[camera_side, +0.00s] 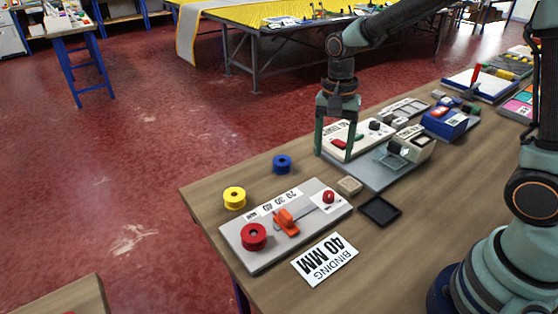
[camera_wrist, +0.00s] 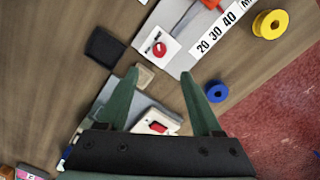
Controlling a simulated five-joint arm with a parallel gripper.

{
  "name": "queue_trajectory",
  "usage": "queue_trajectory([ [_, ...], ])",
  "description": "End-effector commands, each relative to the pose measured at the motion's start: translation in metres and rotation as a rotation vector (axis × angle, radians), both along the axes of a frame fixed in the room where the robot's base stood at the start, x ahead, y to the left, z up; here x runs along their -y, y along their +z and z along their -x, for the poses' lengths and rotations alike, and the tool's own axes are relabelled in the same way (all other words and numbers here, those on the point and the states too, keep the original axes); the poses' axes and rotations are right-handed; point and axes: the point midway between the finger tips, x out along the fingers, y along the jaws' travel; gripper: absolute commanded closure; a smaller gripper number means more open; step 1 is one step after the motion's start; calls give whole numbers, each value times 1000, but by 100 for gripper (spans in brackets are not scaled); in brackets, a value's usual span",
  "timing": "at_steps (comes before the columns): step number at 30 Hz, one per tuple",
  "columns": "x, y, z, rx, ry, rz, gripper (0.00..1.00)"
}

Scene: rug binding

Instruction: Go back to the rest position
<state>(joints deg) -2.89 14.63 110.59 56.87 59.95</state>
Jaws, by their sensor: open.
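My gripper (camera_side: 334,141) is open and empty, pointing down above the wooden table, over the near edge of a white panel with a red switch (camera_side: 337,143). In the wrist view, the two green fingers of my gripper (camera_wrist: 158,85) stand wide apart with nothing between them. Below the fingers, the white panel (camera_wrist: 157,122) and a small beige block (camera_wrist: 144,76) show. The beige block (camera_side: 349,186) lies on the table beside a dark square tray (camera_side: 380,211) in the side view.
A grey board (camera_side: 268,256) carries a red spool (camera_side: 254,236), an orange slider (camera_side: 287,221) and a red knob (camera_side: 328,196). Yellow (camera_side: 234,198) and blue (camera_side: 282,164) spools stand on the table near its left edge. A blue device (camera_side: 445,122) stands at the right.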

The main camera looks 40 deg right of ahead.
Motion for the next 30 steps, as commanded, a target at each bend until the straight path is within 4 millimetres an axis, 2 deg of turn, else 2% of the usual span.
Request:
queue_trajectory([
  [4, 0, 4, 1, 12, 18, -1, 34],
  [8, 3, 23, 8, 64, 105, -4, 34],
  [15, 9, 69, 35, 221, 401, 23, 34],
  [21, 14, 95, 63, 347, 653, 88, 34],
  [30, 19, 110, 91, 467, 931, 202, 34],
])
